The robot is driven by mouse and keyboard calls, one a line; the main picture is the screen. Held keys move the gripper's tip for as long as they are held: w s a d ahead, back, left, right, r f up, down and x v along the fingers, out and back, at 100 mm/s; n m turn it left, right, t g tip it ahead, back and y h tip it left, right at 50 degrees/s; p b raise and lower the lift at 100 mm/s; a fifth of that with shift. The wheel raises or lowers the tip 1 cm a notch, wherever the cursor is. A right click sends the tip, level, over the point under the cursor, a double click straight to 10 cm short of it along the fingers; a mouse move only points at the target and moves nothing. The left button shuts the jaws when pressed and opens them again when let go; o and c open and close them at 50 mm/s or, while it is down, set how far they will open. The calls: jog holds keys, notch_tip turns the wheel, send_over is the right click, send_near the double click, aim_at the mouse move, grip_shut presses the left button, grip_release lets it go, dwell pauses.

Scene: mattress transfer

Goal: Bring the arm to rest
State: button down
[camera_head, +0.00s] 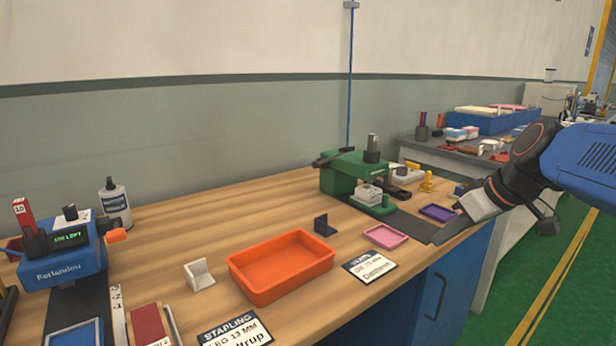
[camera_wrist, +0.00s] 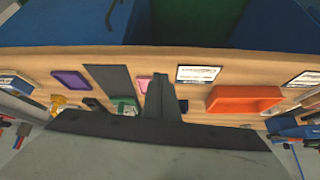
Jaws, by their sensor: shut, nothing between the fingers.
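My gripper (camera_head: 455,222) is at the right of the head view, at the end of my blue and black arm. Its jaws are shut and hold nothing. It hangs over the front right edge of the wooden bench (camera_head: 170,228), near a purple tray (camera_head: 438,213). I cannot tell how far above the bench top it is. In the wrist view the shut fingers (camera_wrist: 161,92) point toward the bench.
An orange tray (camera_head: 281,265) and a pink tray (camera_head: 385,236) lie on the bench. A green machine (camera_head: 345,172) stands behind them, a blue device (camera_head: 65,252) at the left. Another bench with a blue bin (camera_head: 490,122) is at the back right. Green floor (camera_head: 535,290) is clear at right.

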jog(key=s+f+m+g+h, duration=0.1)
jog(key=s+f+m+h, duration=0.2)
jog(key=s+f, duration=1.1)
jog(key=s+m, duration=0.2)
jog(key=s, duration=0.1)
jog(key=shift+s+d+f+m+h, duration=0.15)
jog(key=shift+d+f+m+h, duration=0.15)
jog(key=shift+h, duration=0.1)
